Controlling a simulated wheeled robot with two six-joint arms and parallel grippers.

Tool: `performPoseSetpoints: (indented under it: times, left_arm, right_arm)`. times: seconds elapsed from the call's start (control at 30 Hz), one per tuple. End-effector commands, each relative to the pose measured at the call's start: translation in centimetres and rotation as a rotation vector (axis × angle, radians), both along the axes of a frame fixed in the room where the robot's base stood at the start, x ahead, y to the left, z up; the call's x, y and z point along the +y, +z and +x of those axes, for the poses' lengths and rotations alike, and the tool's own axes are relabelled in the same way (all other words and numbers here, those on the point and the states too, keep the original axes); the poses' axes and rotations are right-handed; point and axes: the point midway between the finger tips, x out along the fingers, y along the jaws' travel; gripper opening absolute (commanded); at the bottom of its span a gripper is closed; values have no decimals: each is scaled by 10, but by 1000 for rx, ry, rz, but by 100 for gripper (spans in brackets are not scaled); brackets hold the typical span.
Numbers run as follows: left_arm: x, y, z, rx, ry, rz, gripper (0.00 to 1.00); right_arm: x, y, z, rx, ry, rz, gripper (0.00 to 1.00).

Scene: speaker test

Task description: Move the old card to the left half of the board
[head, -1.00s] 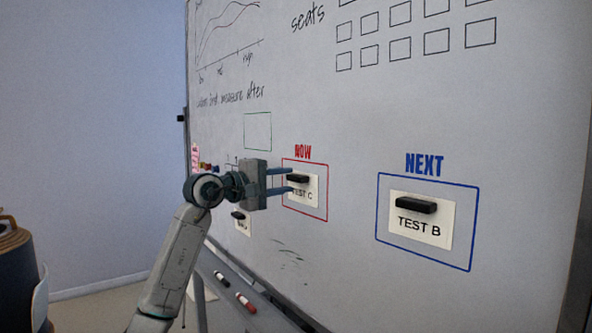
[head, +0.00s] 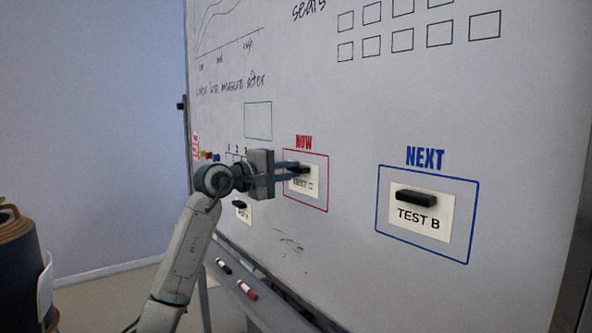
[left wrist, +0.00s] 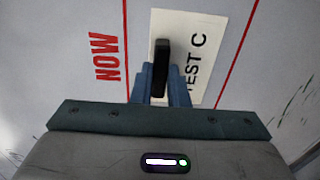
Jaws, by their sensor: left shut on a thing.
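The TEST C card (head: 303,184) is on the whiteboard (head: 340,262) inside the red NOW frame. A black magnet handle (head: 299,170) sits on its upper part. My left gripper (head: 296,171) is shut on that handle. The left wrist view shows the fingers (left wrist: 161,84) on both sides of the black handle (left wrist: 162,66), with the TEST C card (left wrist: 205,35) flat behind it. The TEST B card (head: 420,221) with its own black handle is in the blue NEXT frame to the right. My right gripper is not in view.
A smaller card (head: 243,213) with a black handle is on the board's lower left, partly behind my arm. An empty green frame (head: 258,121) is above. The tray below holds a black marker (head: 223,266) and a red marker (head: 247,289). A dark round object (head: 14,262) stands at far left.

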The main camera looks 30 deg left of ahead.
Motion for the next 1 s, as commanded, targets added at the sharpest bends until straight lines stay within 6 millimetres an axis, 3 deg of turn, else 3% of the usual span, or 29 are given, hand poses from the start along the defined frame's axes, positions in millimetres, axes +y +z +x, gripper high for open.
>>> performPoseSetpoints:
  times: [1.0]
  left_arm:
    - [9,0,-22,-2,1,1,0]
  right_arm:
    - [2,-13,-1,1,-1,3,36]
